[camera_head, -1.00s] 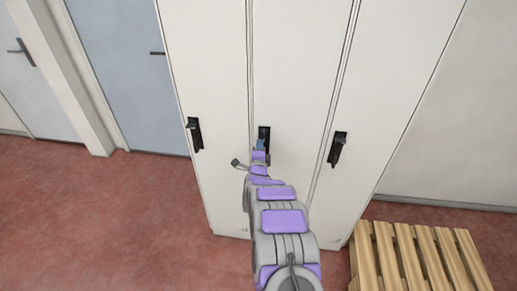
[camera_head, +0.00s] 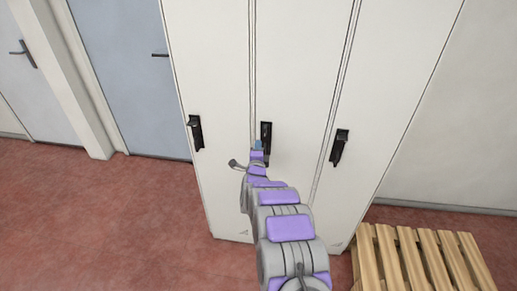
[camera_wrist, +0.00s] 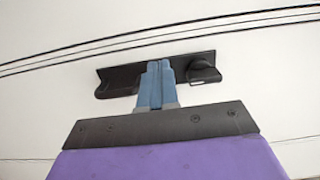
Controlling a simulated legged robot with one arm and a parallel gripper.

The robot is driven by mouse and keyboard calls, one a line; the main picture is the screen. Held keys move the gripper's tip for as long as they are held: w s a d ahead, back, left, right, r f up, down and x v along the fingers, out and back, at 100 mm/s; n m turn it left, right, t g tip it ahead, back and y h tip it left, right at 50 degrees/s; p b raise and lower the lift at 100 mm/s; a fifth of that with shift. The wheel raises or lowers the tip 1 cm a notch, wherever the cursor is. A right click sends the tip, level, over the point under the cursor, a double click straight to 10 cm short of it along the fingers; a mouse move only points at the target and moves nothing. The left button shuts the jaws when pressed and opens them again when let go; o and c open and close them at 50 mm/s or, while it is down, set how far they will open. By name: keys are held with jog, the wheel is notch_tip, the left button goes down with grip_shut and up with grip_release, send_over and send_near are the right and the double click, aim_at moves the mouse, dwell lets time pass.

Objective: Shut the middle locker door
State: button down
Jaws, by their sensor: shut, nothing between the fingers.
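The middle locker door (camera_head: 297,70) is white and looks flush with the doors on both sides. Its black handle (camera_head: 266,132) is partly hidden behind the end of my arm. My gripper (camera_head: 258,145) is in front of that handle. In the wrist view my gripper's blue fingers (camera_wrist: 157,75) are together and empty, in front of the middle of the black handle plate (camera_wrist: 125,78). I cannot tell whether the fingertips touch it.
The left locker door (camera_head: 208,60) and right locker door (camera_head: 395,70) look shut, each with a black handle. A wooden pallet (camera_head: 405,262) lies on the floor at right. A blue door (camera_head: 120,60) stands at left. The red floor (camera_head: 100,220) is clear in front.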

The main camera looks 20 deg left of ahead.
jog(key=p+v, duration=0.2)
jog(key=v, duration=0.8)
jog(key=s+d+r+n+g+h, duration=0.1)
jog(key=s+d+r+n+g, duration=0.45)
jog(key=d, duration=0.35)
jog(key=s+d+r+n+g, duration=0.4)
jog(key=s+d+r+g, duration=0.15)
jog(key=d, duration=0.35)
jog(key=s+d+r+n+g+h, duration=0.1)
jog(key=s+d+r+g, duration=0.1)
jog(key=s+d, duration=0.6)
jog(key=s+d+r+n+g+h, duration=0.2)
jog(key=s+d, duration=0.6)
jog(key=s, duration=0.8)
jog(key=s+d+r+n+g+h, duration=0.1)
jog(key=s+d+r+g, duration=0.1)
jog(key=s+d, duration=0.6)
jog(key=s+g, duration=0.1)
jog(key=s, duration=0.3)
jog(key=shift+d+n+g+h, duration=0.3)
jog(key=shift+n+g+h, duration=0.05)
jog(key=shift+g+h, duration=0.05)
